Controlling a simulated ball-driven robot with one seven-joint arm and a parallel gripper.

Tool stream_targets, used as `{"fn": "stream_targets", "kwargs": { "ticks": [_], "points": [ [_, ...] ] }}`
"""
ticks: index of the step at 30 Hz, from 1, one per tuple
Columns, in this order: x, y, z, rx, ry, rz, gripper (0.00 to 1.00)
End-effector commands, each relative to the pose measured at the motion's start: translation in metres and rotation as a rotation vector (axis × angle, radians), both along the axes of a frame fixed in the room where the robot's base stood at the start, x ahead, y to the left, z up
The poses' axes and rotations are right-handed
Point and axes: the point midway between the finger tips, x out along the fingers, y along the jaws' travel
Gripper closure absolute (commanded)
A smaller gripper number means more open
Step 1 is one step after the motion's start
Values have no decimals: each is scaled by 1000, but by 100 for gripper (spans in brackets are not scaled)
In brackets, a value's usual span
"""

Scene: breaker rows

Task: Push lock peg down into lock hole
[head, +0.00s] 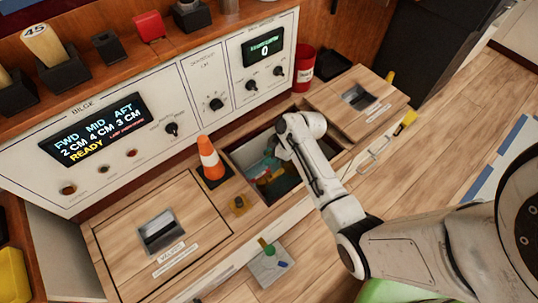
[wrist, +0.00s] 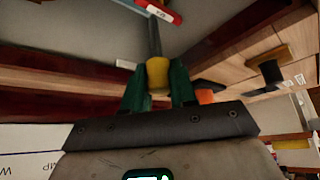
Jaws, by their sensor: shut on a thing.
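My gripper (wrist: 157,82) shows in the wrist view, its green fingers shut on a yellow piece with a grey rod (wrist: 154,38) extending beyond the fingertips. I cannot tell whether this held piece is the lock peg. I cannot make out the lock hole in either view.
An orange cone (head: 210,158) stands left of the hatch. Closed wooden covers (head: 195,195) lie left and right of the opening. A red can (head: 304,70) stands behind it. A grey plate with a green peg (head: 268,262) lies in front. The panel (head: 100,135) reads READY.

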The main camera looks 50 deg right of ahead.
Motion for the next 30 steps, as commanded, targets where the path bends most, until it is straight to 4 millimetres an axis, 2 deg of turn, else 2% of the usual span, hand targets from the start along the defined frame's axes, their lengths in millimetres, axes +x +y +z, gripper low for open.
{"fn": "stream_targets", "kwargs": {
  "ticks": [3,21,30],
  "points": [
    [0,0,0,0,-1,0,100],
    [0,0,-50,1,-1,-1,100],
    [0,0,-58,0,-1,-1,100]
  ]
}}
